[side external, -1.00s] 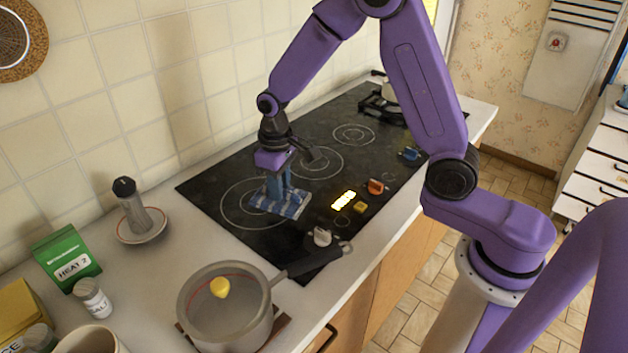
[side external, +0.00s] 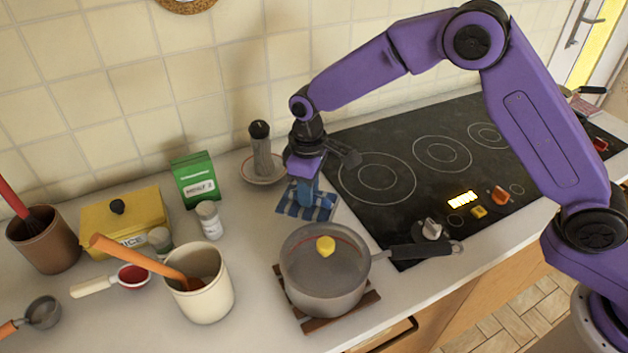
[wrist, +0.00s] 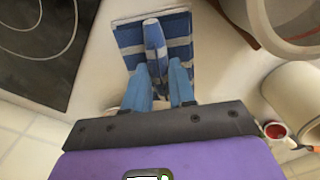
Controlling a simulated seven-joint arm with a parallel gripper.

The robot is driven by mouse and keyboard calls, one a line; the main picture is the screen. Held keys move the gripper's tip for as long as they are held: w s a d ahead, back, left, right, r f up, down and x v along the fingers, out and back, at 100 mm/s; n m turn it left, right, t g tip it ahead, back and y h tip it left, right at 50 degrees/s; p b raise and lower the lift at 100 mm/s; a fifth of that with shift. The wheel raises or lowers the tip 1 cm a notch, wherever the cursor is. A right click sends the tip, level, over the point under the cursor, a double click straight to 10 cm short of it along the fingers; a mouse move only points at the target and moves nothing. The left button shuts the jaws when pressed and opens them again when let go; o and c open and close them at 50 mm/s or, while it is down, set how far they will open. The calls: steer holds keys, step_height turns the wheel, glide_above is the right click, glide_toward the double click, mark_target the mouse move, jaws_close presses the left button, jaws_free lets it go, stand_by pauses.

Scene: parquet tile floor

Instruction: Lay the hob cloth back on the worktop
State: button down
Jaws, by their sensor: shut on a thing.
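The saucepan's handle (side external: 420,250) reaches over the hob's front corner. A pepper mill on a saucer (side external: 262,168) stands close behind the cloth. A cream crock (side external: 205,295) stands further forward.

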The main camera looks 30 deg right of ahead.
steer(key=shift+f, duration=2.1)
steer(key=shift+f, duration=0.45)
steer(key=c, duration=0.9)
jaws_free()
steer(key=shift+o, duration=0.2)
steer(key=shift+r, duration=0.1)
steer(key=shift+r, duration=1.4)
steer(key=shift+r, duration=2)
